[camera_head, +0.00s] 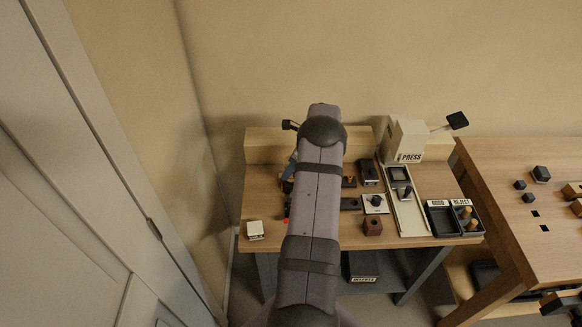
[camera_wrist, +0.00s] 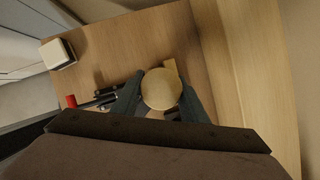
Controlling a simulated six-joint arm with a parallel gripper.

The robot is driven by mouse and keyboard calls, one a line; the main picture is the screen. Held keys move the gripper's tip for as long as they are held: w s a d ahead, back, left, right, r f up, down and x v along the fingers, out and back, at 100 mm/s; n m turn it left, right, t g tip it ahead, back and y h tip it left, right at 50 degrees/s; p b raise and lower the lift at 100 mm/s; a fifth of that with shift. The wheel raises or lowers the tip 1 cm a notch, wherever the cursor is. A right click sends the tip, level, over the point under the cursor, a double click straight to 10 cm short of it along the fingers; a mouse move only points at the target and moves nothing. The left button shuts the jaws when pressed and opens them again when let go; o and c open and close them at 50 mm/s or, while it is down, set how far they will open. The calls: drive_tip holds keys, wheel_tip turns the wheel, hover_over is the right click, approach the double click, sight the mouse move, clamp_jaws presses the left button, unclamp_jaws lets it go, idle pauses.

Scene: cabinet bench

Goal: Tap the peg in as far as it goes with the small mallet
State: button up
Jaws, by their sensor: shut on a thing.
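My gripper (camera_wrist: 160,106) is shut on a round tan wooden piece (camera_wrist: 161,88), which looks like the small mallet seen end-on. It sits between the two dark fingers, above the left part of the bench. The rest of the mallet is hidden. In the head view my arm covers most of the gripper and the mallet. I cannot make out the peg for certain. A dark brown block (camera_head: 372,227) with a dark spot on top stands near the bench's front edge, right of my arm.
A white block (camera_head: 255,230) is at the bench's front left; it also shows in the wrist view (camera_wrist: 58,53). A red-ended thing (camera_wrist: 71,101) lies near the gripper. Right of my arm are a knob panel (camera_head: 376,204), the press (camera_head: 405,138) and black trays (camera_head: 440,219).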

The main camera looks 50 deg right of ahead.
sight(287, 159)
drive_tip(key=shift+r+p, duration=0.4)
drive_tip(key=shift+r, duration=0.45)
drive_tip(key=shift+r+p, duration=1.8)
drive_tip(key=shift+r, duration=0.75)
